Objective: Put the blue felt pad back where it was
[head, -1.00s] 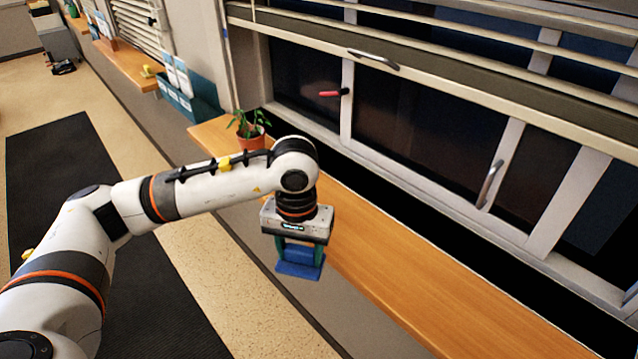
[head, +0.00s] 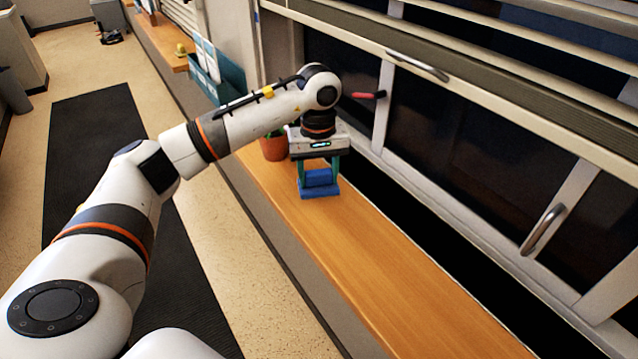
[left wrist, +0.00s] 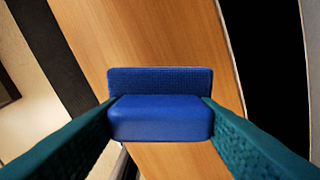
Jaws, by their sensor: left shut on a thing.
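The blue felt pad (head: 320,179) is a block with a thin, wider plate along one side. My left gripper (head: 319,178) is shut on it, with the teal fingers on its two ends. In the head view the pad appears over the wooden window sill (head: 380,285); whether it touches the wood I cannot tell. In the left wrist view the pad (left wrist: 160,118) sits between the fingers, with the sill (left wrist: 150,40) beyond it. My right gripper is not in view.
A potted plant's terracotta pot (head: 273,147) stands on the sill just behind my left gripper, partly hidden by the arm. Window frames and a handle (head: 543,229) run along the right. The sill's near stretch is clear. A dark mat (head: 95,150) lies on the floor.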

